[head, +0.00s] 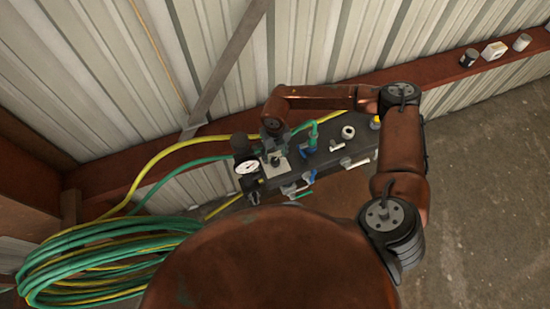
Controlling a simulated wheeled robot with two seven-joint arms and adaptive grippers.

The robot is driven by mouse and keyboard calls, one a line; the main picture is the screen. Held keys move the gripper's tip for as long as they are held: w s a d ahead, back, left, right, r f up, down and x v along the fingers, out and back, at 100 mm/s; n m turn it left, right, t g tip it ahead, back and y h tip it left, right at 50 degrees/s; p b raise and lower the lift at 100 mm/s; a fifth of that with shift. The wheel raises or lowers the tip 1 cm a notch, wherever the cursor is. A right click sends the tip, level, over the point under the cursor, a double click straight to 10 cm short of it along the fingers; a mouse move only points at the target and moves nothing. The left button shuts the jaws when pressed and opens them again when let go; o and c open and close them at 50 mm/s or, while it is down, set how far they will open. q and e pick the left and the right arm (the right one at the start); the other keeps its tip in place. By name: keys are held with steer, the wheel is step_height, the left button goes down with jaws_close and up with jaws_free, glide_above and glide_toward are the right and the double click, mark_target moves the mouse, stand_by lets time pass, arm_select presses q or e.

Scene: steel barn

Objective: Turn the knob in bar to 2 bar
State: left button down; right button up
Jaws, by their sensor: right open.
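A round pressure gauge (248,167) with a white face and dark rim sits at the left end of a dark manifold block. Its needle and numbers are too small to read. A black cylindrical part (239,143), possibly the knob, stands just behind the gauge; no scale in bar is legible on it. My right arm reaches in from the right over the manifold. My right gripper (273,152) points down just right of the gauge and the black part; it is open. Its fingers are small and partly hidden, and I cannot tell whether they touch anything. My left gripper is not in view.
The dark manifold (318,165) carries blue-handled valves (308,150) and pale fittings. Yellow and green hoses run left to a large coil (85,262). A brown steel rail (440,77) holds small cans along the corrugated wall. Concrete floor at right is clear.

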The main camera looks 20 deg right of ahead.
mark_target(275, 160)
steer(key=shift+f, duration=1.75)
steer(key=shift+c, duration=0.6)
steer(key=c, duration=1)
